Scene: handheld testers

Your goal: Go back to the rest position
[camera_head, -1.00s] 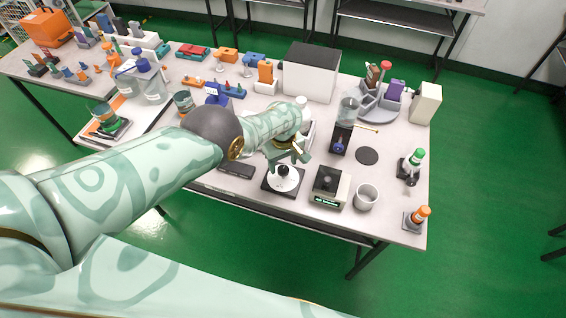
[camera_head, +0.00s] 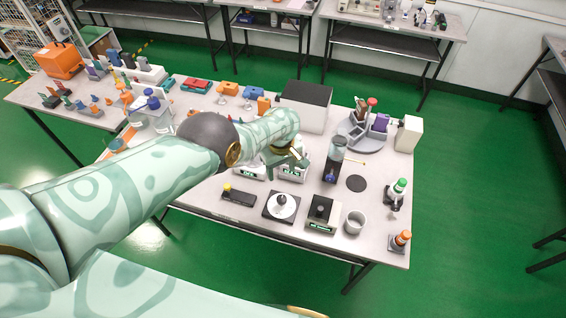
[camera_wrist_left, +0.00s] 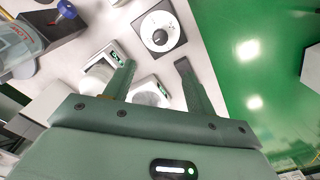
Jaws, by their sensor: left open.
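My left gripper (camera_head: 293,155) hangs above the middle of the long white table (camera_head: 385,245) in the head view, its arm coming in from the left. In the left wrist view its two fingers (camera_wrist_left: 158,85) are apart with nothing held between them. Below and beyond the fingers are a display device with a round pan and a white disc with a dark knob (camera_wrist_left: 160,36). That disc also shows in the head view (camera_head: 287,211), on a dark square base near the front edge. My right gripper is not seen in either view.
Near the front edge stand a black-topped tester (camera_head: 322,210), a grey cup (camera_head: 354,222) and an orange-capped tester (camera_head: 401,240). Behind are a white box with a dark lid (camera_head: 305,100), a grey round organizer (camera_head: 352,133) and a white box (camera_head: 409,133).

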